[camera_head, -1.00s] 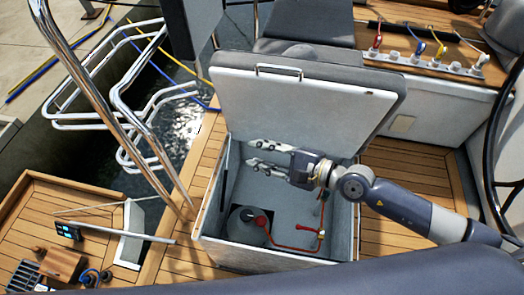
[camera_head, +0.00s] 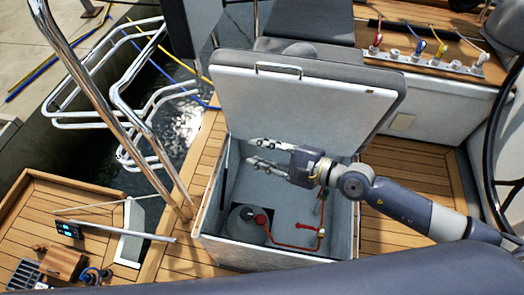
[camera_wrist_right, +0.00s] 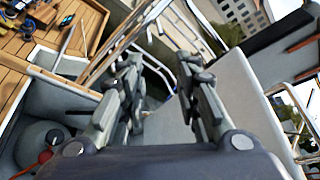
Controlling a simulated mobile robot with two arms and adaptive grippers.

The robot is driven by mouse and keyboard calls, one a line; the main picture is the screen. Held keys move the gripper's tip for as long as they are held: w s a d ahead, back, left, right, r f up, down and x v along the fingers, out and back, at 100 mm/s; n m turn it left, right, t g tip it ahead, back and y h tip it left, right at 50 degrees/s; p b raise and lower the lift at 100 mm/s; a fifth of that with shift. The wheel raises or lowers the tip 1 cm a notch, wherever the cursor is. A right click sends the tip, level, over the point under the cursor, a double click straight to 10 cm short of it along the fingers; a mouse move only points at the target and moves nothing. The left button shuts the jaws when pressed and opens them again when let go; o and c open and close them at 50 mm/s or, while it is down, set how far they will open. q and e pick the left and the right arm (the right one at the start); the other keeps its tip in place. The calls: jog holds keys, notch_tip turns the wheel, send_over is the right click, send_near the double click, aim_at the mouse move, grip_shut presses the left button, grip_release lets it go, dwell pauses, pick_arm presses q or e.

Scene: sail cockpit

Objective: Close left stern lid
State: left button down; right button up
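The stern lid (camera_head: 300,105) stands raised and leans back, its pale inner face toward me and a metal handle (camera_head: 279,69) near its top edge. Grey cushioning shows behind it. Below it the locker (camera_head: 345,235) is open. My right gripper (camera_head: 257,152) is over the locker opening, in front of the lid's lower part, fingers pointing left and spread with nothing between them. In the right wrist view the open fingers (camera_wrist_right: 155,85) show, with the lid's pale face (camera_wrist_right: 245,95) to their right. I cannot tell whether the gripper touches the lid. My left gripper is not in view.
Inside the locker are a grey round container (camera_head: 243,222) and a red hose (camera_head: 290,245). A chrome rail (camera_head: 100,95) stands at the left. A steering wheel (camera_head: 490,150) is at the right edge.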

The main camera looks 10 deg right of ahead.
jog(key=v, duration=1.2)
dwell(0.4)
jog(key=shift+f, duration=0.1)
